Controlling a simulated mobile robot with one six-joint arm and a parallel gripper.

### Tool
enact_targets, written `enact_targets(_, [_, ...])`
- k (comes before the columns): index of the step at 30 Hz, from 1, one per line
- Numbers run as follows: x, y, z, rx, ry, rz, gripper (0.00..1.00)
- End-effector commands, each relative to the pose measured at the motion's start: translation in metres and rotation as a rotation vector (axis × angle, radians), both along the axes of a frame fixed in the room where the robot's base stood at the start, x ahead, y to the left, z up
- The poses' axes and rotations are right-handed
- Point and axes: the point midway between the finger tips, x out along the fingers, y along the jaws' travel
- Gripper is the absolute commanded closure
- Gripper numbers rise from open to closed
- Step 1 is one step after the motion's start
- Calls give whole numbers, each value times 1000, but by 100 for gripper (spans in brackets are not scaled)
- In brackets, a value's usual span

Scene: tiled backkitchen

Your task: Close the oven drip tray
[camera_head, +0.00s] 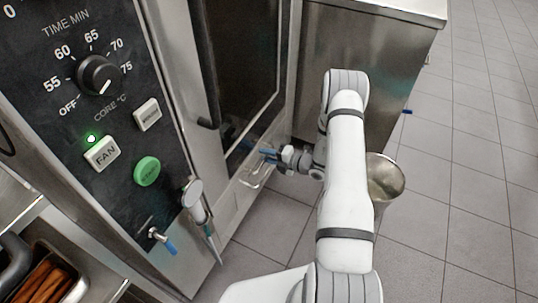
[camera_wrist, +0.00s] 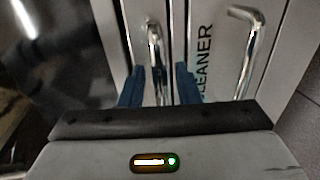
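My gripper (camera_head: 268,155) is low in front of the oven, below the glass door. In the wrist view its two blue fingers (camera_wrist: 159,86) are apart, with a shiny bar handle (camera_wrist: 154,45) between them; I see a gap beside the bar. A second bar handle (camera_wrist: 242,60) stands to the right, on a steel front next to the lettering "CLEANER". In the head view one handle (camera_head: 254,179) shows beside the gripper on the low steel front (camera_head: 236,196). I cannot tell which front is the drip tray, or how far it is out.
The oven door (camera_head: 238,70) with its dark glass is above the gripper. The control panel (camera_head: 85,110) and a hand shower (camera_head: 196,200) are at left. A steel bucket (camera_head: 385,180) stands behind my arm. The tiled floor at right (camera_head: 475,150) is clear.

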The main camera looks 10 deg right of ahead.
Motion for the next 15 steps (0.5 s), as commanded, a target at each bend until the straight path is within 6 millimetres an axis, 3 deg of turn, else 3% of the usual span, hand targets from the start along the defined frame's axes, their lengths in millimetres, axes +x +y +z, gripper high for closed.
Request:
enact_targets(9, [-33, -41, 13, 0, 0, -4, 70])
enact_targets(15, [-45, -53, 15, 0, -1, -3, 70])
